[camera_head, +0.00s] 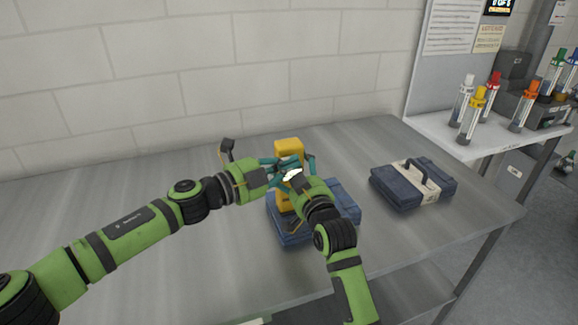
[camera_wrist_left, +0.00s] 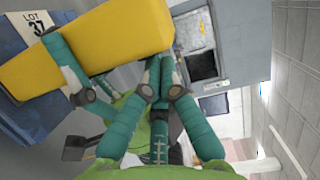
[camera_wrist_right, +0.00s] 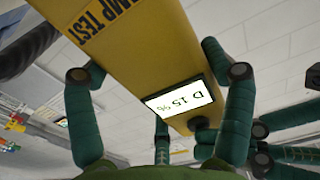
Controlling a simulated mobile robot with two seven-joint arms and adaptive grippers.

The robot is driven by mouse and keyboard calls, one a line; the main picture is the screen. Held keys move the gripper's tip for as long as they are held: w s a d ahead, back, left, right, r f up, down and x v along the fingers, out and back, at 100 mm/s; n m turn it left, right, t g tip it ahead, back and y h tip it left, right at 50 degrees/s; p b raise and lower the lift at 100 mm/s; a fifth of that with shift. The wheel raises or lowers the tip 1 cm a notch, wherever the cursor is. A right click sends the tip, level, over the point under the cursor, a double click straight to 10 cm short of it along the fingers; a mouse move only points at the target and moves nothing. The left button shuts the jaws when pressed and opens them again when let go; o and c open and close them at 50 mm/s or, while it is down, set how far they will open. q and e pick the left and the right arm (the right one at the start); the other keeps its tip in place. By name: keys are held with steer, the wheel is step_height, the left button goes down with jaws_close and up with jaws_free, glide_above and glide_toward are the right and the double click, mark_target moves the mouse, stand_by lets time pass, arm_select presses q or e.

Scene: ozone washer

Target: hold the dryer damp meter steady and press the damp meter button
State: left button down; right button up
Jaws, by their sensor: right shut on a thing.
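The yellow damp meter (camera_head: 288,147) stands above a blue case at the table's middle. In the right wrist view, the meter (camera_wrist_right: 140,45) carries a lit display (camera_wrist_right: 180,98) reading D 15 % and a dark round button (camera_wrist_right: 197,123) near its end. My right gripper (camera_head: 291,177) is shut on the meter, one finger on each side. My left gripper (camera_head: 270,163) is beside the meter. In the left wrist view, its fingertips (camera_wrist_left: 159,65) are together and hold nothing. Its fingers show close to the button in the right wrist view; I cannot tell whether they touch it.
A blue case (camera_head: 345,199) lies under the grippers; a LOT 37 label (camera_wrist_left: 37,24) shows in the left wrist view. A second blue case (camera_head: 398,187) with a pale band lies to the right. Several capped tubes (camera_head: 472,115) stand on a side bench. The table's left is clear.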

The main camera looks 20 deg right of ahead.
arm_select(q)
steer(key=shift+w+a, duration=0.35)
steer(key=s+v, duration=0.1)
steer(key=v, duration=0.8)
steer(key=shift+a, duration=0.2)
steer(key=shift+r, duration=0.1)
arm_select(e)
steer(key=o, duration=1.2)
steer(key=shift+o, duration=0.2)
